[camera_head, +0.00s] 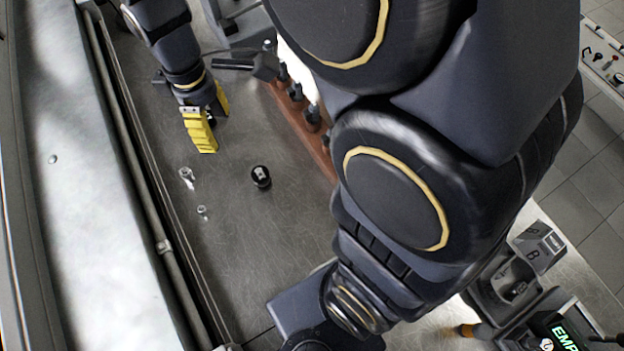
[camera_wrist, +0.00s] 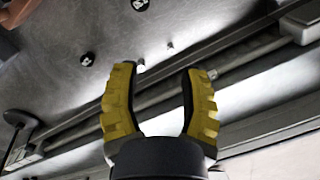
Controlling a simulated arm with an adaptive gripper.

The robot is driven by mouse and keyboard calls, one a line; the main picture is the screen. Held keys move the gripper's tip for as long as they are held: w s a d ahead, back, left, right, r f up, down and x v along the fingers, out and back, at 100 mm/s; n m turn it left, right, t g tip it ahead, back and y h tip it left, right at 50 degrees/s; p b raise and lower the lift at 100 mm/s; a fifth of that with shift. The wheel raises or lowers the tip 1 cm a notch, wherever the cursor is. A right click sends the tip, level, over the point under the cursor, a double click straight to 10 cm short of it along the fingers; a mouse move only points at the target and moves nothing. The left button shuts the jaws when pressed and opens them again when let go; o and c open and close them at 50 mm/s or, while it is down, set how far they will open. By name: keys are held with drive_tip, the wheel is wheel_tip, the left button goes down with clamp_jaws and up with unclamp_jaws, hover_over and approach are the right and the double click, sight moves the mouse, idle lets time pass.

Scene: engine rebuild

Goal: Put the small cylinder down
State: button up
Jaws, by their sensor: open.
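My gripper (camera_wrist: 160,68) is open with nothing between its yellow fingers; it also shows in the head view (camera_head: 203,140), above the metal bench. Two small shiny pieces, one nearer (camera_head: 187,177) and one farther (camera_head: 202,212), sit beyond the fingertips. I cannot tell which piece is the task's small cylinder.
A reddish-brown holder (camera_head: 318,150) with several black parts stands right of the bench, partly behind my arm. A metal rail (camera_head: 163,246) runs along the bench's left edge. The bench (camera_head: 240,260) is clear below the small pieces.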

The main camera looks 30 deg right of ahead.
drive_tip(key=s+d+r+m, duration=0.2)
drive_tip(key=s+m, duration=0.3)
drive_tip(key=s, duration=0.3)
drive_tip(key=s+d+r+m, duration=0.3)
drive_tip(key=s+d+m, duration=0.1)
drive_tip(key=s, duration=0.5)
drive_tip(key=shift+s+d+m+g, duration=0.3)
drive_tip(key=shift+m+g, duration=0.1)
drive_tip(key=shift+m, duration=0.5)
drive_tip(key=o, duration=0.8)
drive_tip(key=shift+w, duration=0.15)
drive_tip(key=shift+o, duration=1)
drive_tip(key=w+d+h, duration=0.1)
drive_tip(key=w+d, duration=0.5)
drive_tip(key=d, duration=0.5)
drive_tip(key=shift+w+d+r+m, duration=0.15)
drive_tip(key=shift+r+m, duration=0.1)
drive_tip(key=shift+m, duration=0.15)
drive_tip(key=s+d+h, duration=0.1)
drive_tip(key=d+h, duration=0.2)
drive_tip(key=d, duration=1.6)
drive_tip(key=s+x, duration=0.1)
drive_tip(key=x, duration=0.9)
drive_tip(key=shift+a+n+g, duration=0.3)
